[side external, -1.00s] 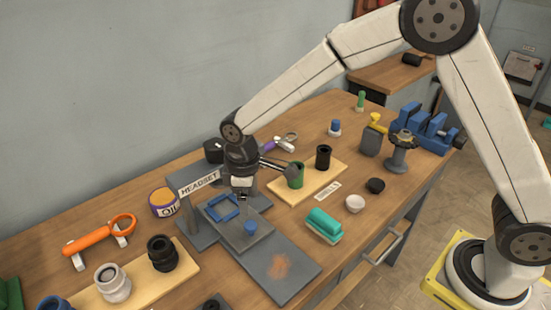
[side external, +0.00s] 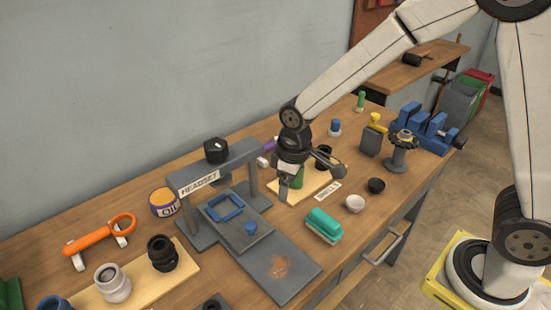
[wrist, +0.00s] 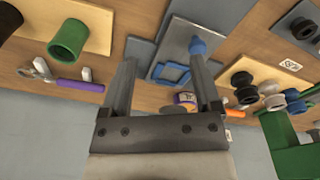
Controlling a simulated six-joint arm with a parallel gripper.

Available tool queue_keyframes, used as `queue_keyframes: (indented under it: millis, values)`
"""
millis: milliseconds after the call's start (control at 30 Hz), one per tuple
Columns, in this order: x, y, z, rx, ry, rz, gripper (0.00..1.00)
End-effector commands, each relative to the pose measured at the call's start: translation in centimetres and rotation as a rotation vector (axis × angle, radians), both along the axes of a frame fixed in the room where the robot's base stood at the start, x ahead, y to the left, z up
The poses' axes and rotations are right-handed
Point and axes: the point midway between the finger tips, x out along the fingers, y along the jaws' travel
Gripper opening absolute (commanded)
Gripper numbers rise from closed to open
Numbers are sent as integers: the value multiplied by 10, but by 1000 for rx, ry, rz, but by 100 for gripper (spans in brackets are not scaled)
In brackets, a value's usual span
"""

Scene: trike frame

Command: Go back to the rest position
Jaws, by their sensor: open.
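My gripper (side external: 291,190) is open and empty. In the side external view it hangs above the bench, just right of the grey headset press (side external: 222,172) and in front of the green cup (side external: 297,177), which it partly hides. In the wrist view the two fingers of my gripper (wrist: 163,80) stand wide apart with nothing between them. A blue frame (side external: 223,208) and a small blue knob-like piece (side external: 250,228) lie on the press plate. The blue piece also shows in the wrist view (wrist: 198,45), close to the right finger in the picture.
A teal brush (side external: 324,223), a white bowl (side external: 355,203) and a black bowl (side external: 376,185) stand right of the press. A blue vise (side external: 425,125) is at the far right. The oil tin (side external: 163,202) and an orange tool (side external: 90,238) are on the left.

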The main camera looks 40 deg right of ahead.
Motion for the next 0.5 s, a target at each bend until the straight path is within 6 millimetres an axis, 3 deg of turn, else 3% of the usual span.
queue_keyframes:
  millis: [200,500]
  values:
    - [-44,-46,5,23,-57,-206,81]
    - [-97,-83,4,50,-118,-422,81]
